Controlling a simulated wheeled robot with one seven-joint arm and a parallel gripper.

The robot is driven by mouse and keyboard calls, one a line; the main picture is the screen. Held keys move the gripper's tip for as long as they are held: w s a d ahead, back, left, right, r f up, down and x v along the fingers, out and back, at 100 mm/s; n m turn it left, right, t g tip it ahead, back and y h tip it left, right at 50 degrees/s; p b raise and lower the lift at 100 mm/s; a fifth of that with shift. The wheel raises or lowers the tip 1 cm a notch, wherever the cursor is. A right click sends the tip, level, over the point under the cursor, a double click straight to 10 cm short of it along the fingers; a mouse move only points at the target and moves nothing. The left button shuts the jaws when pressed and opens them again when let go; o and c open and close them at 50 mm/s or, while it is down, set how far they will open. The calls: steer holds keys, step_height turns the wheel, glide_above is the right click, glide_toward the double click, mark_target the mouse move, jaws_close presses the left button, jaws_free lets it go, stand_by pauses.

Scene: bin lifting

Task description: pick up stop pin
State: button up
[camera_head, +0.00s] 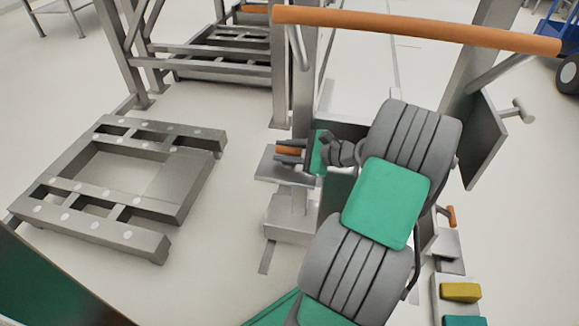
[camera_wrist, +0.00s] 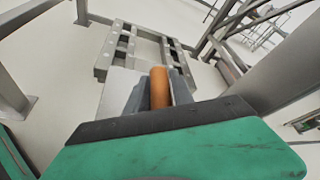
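The stop pin shows as an orange cylindrical handle (camera_head: 289,150) by the grey stand left of my arm in the head view. My gripper (camera_head: 290,151) is at the handle, with one finger on each side of it. In the wrist view the orange handle (camera_wrist: 159,88) stands between the two grey fingers of my gripper (camera_wrist: 158,95). The fingers lie very close to it, but I cannot tell whether they press on it. The lower part of the pin is hidden.
A grey metal frame (camera_head: 60,212) lies on the floor at left. An orange bar (camera_head: 420,28) crosses above my arm. Another orange handle (camera_head: 452,216) and a yellow block (camera_head: 460,292) are at right. Metal posts stand around; open floor lies at left.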

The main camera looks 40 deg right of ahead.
steer(key=shift+w+a+f, duration=0.1)
steer(key=shift+w+a, duration=0.1)
steer(key=shift+w, duration=0.2)
steer(key=shift+c, duration=0.4)
jaws_close()
